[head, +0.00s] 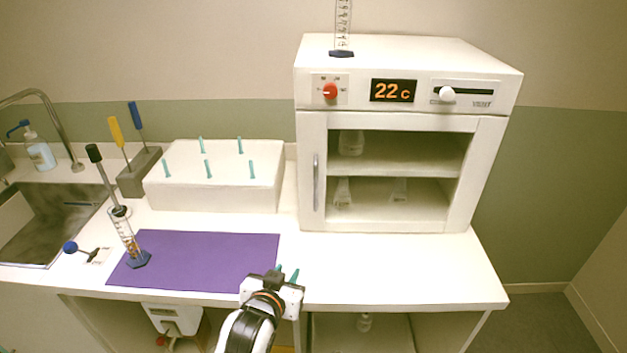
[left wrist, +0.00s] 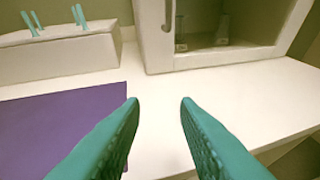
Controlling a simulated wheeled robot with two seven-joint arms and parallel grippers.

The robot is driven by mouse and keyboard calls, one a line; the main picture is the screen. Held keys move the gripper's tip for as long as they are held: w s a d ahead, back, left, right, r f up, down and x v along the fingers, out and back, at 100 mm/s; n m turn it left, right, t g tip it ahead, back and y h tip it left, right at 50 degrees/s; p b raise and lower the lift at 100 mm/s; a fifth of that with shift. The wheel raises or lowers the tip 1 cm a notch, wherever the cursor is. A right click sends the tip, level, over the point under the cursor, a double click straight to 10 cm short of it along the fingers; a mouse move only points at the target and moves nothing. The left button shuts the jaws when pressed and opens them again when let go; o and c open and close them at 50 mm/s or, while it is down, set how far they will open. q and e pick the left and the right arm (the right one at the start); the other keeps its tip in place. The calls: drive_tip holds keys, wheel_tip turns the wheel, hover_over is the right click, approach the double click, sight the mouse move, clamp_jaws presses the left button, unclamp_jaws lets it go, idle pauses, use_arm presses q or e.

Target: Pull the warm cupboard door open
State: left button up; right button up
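The warm cupboard (head: 400,55) is a white cabinet at the back right of the counter, with a display reading 22 C. Its door (head: 312,215) is shut, with a window showing two shelves with glass flasks. A vertical grey handle (head: 316,182) runs down the door's left side. In the left wrist view the door's lower part (left wrist: 155,48) and the handle's lower end (left wrist: 168,15) show at the top. My left gripper (head: 287,275) is open and empty at the counter's front edge, in front of and below the handle. Its teal fingers (left wrist: 160,105) are apart. My right gripper is out of view.
A purple mat (head: 205,262) lies left of my left gripper, with a glass cylinder (head: 127,235) on its left edge. A white block with teal pegs (head: 215,180) stands behind the mat. Another cylinder (head: 342,28) stands on the cupboard. The counter before the cupboard is clear.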

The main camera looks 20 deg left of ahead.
sight(315, 187)
use_arm(q)
drive_tip(key=w+d+r+t, duration=0.2)
drive_tip(key=w+r+t, duration=0.3)
drive_tip(key=w+r, duration=0.35)
drive_tip(key=shift+n+y, duration=0.3)
drive_tip(key=w, duration=0.3)
drive_tip(key=w+a+p, duration=0.1)
drive_tip(key=w, duration=0.2)
drive_tip(key=w+r+p, duration=0.1)
drive_tip(key=w, duration=0.3)
drive_tip(key=shift+a, duration=0.2)
drive_tip(key=shift+w, duration=0.5)
clamp_jaws()
